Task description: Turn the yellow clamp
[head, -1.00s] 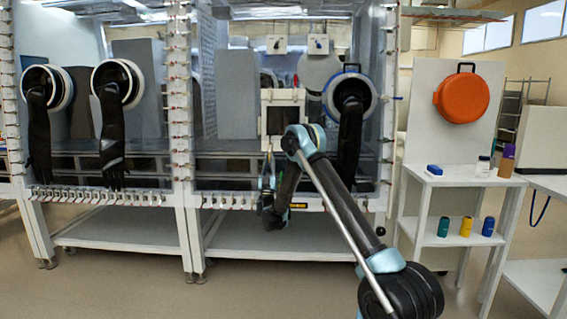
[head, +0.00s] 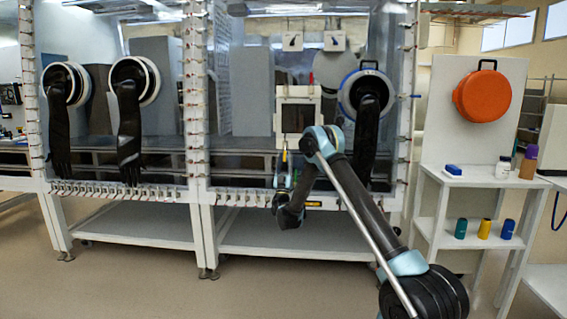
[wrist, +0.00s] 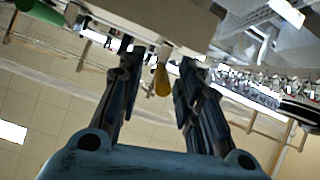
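The yellow clamp (wrist: 162,80) shows in the wrist view as a small rounded yellow handle hanging from a pale panel edge. My gripper (wrist: 158,68) is open, with one dark finger on each side of the clamp and a visible gap to both. In the head view, my gripper (head: 284,175) is at the front of the right glovebox, just below and left of a white framed square door. A tiny yellow spot, likely the clamp (head: 285,156), shows just above it. Contact there is too small to tell.
A black glove (head: 370,130) in a blue-ringed port hangs right of my gripper. A row of metal clamps (head: 240,197) lines the glovebox's lower edge. A white shelf stand (head: 450,180) with bottles and an orange round lid (head: 482,96) stands at right. The foreground floor is clear.

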